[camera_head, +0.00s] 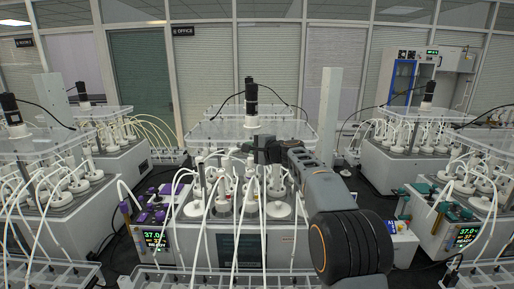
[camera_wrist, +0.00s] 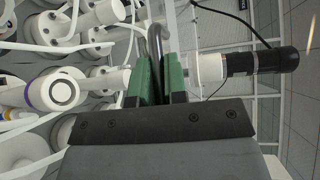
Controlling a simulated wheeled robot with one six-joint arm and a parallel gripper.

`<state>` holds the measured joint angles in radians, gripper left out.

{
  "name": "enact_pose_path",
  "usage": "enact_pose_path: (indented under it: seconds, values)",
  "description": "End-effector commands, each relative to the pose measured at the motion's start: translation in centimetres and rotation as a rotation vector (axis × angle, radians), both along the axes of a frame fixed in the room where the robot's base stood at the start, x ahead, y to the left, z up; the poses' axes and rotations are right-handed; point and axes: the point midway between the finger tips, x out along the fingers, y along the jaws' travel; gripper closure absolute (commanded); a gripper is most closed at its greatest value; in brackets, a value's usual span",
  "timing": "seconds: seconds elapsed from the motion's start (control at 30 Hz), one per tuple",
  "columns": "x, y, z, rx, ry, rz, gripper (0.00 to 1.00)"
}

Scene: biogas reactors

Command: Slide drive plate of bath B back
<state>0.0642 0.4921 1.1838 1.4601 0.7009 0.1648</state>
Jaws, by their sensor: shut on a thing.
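The middle bath (camera_head: 215,245) is a white box with a dark front window and a lit display reading 37.0. Its clear drive plate (camera_head: 215,131) lies level above several white stirred vessels. A black and white motor (camera_head: 251,98) stands upright on the plate and shows lying sideways in the wrist view (camera_wrist: 245,65). My gripper (camera_head: 258,150) is at the plate's front edge, just below the motor. In the wrist view its green-padded fingers (camera_wrist: 160,72) are shut on a dark grey bent handle (camera_wrist: 154,48). The handle's join to the plate is hidden. I cannot read a letter B.
White tubes (camera_head: 262,225) rise and hang in front of the vessels, close to my arm. Similar baths stand at left (camera_head: 55,195) and right (camera_head: 450,190). A white post (camera_head: 325,115) stands behind the plate's right side.

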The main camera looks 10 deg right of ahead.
Motion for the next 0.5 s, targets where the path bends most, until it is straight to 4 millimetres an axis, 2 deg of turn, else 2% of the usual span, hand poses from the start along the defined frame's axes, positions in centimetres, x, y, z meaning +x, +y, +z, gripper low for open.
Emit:
enact_pose_path:
  seconds: [0.17, 0.2, 0.43, 0.5]
  values:
    - [-0.07, 0.04, 0.07, 0.002, -0.002, 0.002, 1.00]
    - [-0.06, 0.03, 0.07, 0.001, -0.001, 0.002, 0.86]
    - [-0.06, -0.03, 0.01, 0.001, -0.001, 0.000, 0.64]
    - [-0.05, -0.03, -0.01, 0.000, 0.000, 0.000, 0.62]
